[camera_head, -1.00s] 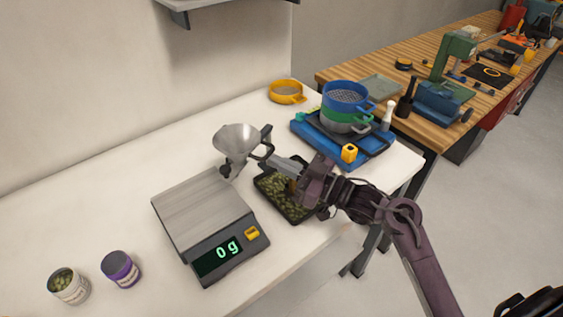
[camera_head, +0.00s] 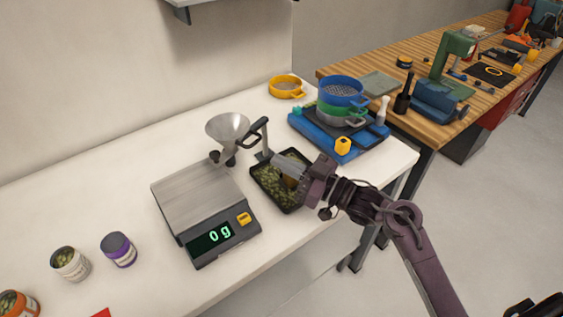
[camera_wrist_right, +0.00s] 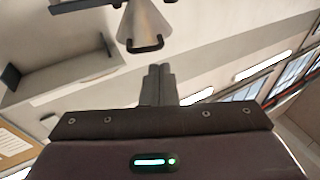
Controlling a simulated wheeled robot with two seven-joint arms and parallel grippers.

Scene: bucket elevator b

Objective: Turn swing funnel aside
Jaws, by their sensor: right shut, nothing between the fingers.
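The swing funnel (camera_head: 228,128) is a grey metal cone over the back right corner of the scale (camera_head: 195,195). Its dark looped handle (camera_head: 258,128) sticks out to the right, near an upright post (camera_head: 265,143). My right gripper (camera_head: 274,158) is shut and empty, just right of and below the handle, above the back of the dark tray (camera_head: 257,180). In the right wrist view, the shut fingers (camera_wrist_right: 158,75) point toward the funnel (camera_wrist_right: 147,24) and its handle (camera_wrist_right: 146,46), with a visible gap. My left gripper is not in view.
The dark tray holds green lumps under my right wrist. The scale reads 0 g. A purple jar (camera_head: 118,248) and a white can (camera_head: 70,263) stand at left. Stacked sieves (camera_head: 342,95) and a yellow ring (camera_head: 286,86) stand farther back.

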